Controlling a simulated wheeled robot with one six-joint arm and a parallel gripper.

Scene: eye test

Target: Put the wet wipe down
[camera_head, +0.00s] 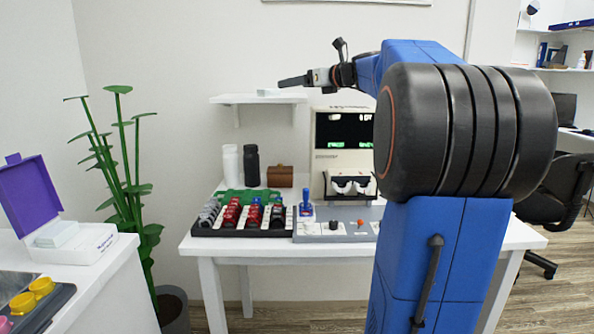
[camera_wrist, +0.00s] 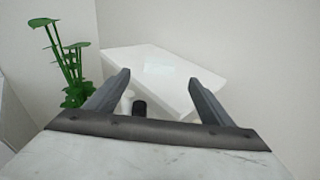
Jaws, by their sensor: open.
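A small pale wipe (camera_head: 268,92) lies on the white wall shelf (camera_head: 230,99). It shows in the wrist view as a faint pale patch (camera_wrist: 160,67) on the shelf top, between and beyond my fingers. My gripper (camera_head: 293,81) is at the right end of the shelf, slightly above it. In the wrist view my gripper (camera_wrist: 160,78) has its two fingers wide apart with nothing between them. An open white box (camera_head: 92,246) with a purple lid and a stack of pale wipes stands on the left counter.
A tall plant (camera_head: 130,185) stands left.

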